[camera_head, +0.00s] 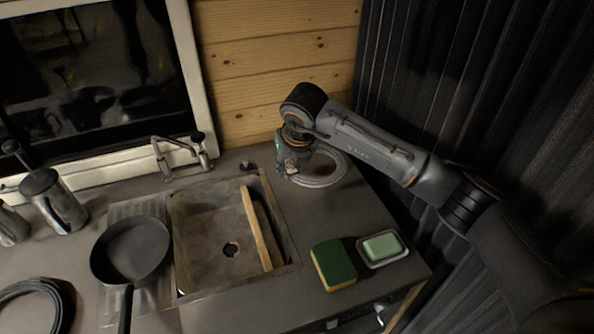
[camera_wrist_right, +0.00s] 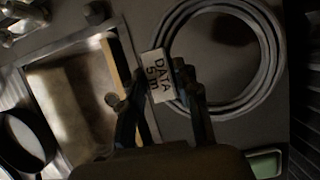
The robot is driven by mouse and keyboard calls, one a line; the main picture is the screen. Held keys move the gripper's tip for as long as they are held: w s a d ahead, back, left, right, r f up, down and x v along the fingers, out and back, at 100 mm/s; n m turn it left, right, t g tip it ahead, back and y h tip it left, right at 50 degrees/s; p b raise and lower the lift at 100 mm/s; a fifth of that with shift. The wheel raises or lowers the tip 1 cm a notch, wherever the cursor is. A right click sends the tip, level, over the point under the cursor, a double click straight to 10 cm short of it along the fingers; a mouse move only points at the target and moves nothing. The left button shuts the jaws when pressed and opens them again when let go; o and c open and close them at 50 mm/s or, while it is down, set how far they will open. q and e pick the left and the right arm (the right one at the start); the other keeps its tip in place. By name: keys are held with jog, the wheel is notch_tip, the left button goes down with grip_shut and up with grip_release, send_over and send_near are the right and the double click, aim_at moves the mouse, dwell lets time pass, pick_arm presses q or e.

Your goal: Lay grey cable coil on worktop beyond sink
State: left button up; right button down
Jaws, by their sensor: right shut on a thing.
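The grey cable coil (camera_head: 339,173) is at the back right of the worktop, to the right of the sink (camera_head: 190,235). It looks flat, at or very near the surface; I cannot tell whether it touches. In the right wrist view the coil (camera_wrist_right: 277,60) fills the upper right, with a white tag (camera_wrist_right: 163,77) reading "DATA 5m" at its left side. My right gripper (camera_head: 288,168) is shut on the coil at its left side, by the tag; its fingers (camera_wrist_right: 156,97) stand on either side of the tag. My left gripper is not in view.
A wooden board (camera_head: 257,228) stands in the sink, with a tap (camera_head: 181,155) behind. A sponge (camera_head: 333,265) and a soap dish (camera_head: 398,256) are at the front right. A pan (camera_head: 131,250) and black cable (camera_head: 62,305) lie left. Worktop between coil and sponge is clear.

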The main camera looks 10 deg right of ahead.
aim_at(296, 188)
jog(key=shift+w+d+f, duration=0.55)
jog(key=shift+d+f, duration=0.05)
jog(key=shift+f, duration=0.25)
jog(key=f+p, duration=0.2)
jog(key=f, duration=0.1)
jog(key=shift+w+d+f, duration=0.1)
jog(key=shift+w+d, duration=0.05)
jog(key=shift+w, duration=0.05)
jog(key=shift+f, duration=0.2)
jog(key=c, duration=1)
grip_release()
jog(key=shift+f, duration=0.15)
